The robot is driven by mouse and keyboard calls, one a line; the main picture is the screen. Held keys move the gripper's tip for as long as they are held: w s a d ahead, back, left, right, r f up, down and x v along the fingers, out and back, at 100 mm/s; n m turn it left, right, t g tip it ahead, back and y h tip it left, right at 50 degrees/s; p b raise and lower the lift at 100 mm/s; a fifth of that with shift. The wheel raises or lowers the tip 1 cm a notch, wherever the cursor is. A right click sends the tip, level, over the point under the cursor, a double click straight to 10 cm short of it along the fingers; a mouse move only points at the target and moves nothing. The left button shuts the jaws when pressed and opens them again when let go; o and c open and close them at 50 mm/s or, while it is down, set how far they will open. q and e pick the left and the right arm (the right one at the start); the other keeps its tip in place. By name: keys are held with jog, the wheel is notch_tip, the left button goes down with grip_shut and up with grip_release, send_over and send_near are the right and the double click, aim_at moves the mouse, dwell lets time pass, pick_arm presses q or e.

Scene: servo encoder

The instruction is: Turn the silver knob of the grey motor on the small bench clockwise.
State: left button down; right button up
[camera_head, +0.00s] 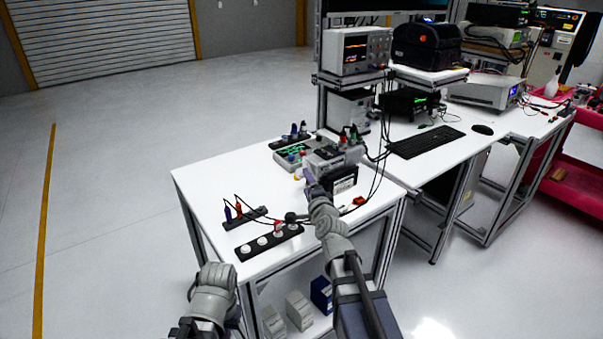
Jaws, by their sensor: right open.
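A grey boxy unit (326,161), apparently the motor, sits near the back right of the small white bench (215,185). A black block with a white label stands in front of it. I cannot make out the silver knob; it is too small or hidden by my right gripper. My right gripper (309,180) is open, its tips just in front of the grey unit and left of the black block. I cannot tell whether it touches anything. My left arm shows at the bottom left, short of the bench; its gripper is not visible.
Black strips with knobs and plugs (268,243) lie at the bench's front. A green board (290,156) is left of the grey unit. Cables hang at its right. A larger bench with a keyboard (425,142) stands behind right. The bench's left part is clear.

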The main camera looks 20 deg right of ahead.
aim_at(303, 176)
jog(key=w, duration=0.7)
jog(key=shift+w+d+f+b, duration=0.15)
jog(key=shift+w+f+b, duration=0.05)
jog(key=shift+f+b, duration=0.2)
jog(key=shift+c, duration=0.2)
jog(key=shift+s, duration=0.1)
grip_shut()
